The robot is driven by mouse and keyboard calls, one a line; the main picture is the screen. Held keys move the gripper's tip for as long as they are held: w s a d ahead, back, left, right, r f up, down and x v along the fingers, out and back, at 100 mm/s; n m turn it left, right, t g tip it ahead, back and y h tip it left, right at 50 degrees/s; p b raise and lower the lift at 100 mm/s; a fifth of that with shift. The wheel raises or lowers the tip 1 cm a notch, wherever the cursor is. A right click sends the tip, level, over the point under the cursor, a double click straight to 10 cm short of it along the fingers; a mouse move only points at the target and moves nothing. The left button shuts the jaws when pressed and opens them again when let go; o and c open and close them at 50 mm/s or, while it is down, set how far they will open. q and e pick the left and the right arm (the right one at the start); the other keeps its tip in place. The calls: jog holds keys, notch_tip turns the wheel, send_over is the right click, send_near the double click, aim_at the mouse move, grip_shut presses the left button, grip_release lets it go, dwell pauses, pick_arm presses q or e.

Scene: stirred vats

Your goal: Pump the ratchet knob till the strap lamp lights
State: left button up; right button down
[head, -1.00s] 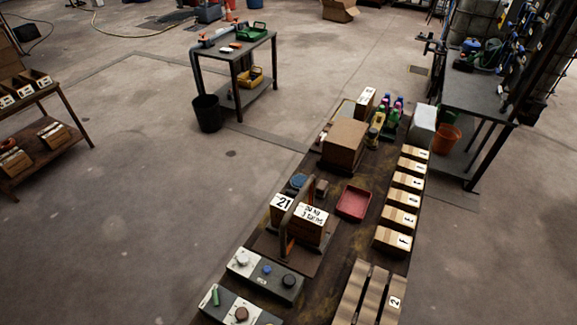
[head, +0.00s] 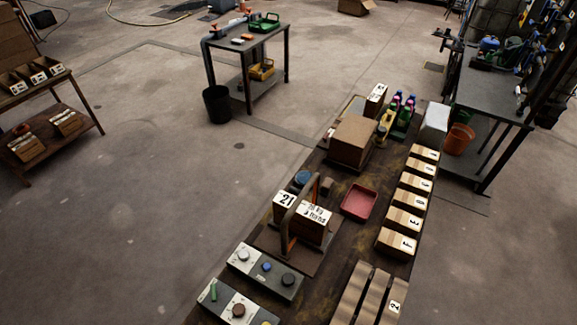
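A strapped load of two boxes, one marked 21 (head: 285,201) and one with small print (head: 311,223), stands on a dark board on the long table (head: 352,243). An orange-brown upright band (head: 289,228) runs between them. In front is a grey control box (head: 264,273) with a pale knob (head: 243,255), a blue button (head: 267,266) and a black knob (head: 288,280). I cannot tell which is the ratchet knob or the strap lamp. Neither gripper shows.
A red tray (head: 359,202) and a large carton (head: 353,141) lie farther back on the table. Several lettered boxes (head: 398,242) line its right edge. Slatted wood (head: 369,296) lies at the front right. Floor to the left is clear up to a shelf (head: 62,111).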

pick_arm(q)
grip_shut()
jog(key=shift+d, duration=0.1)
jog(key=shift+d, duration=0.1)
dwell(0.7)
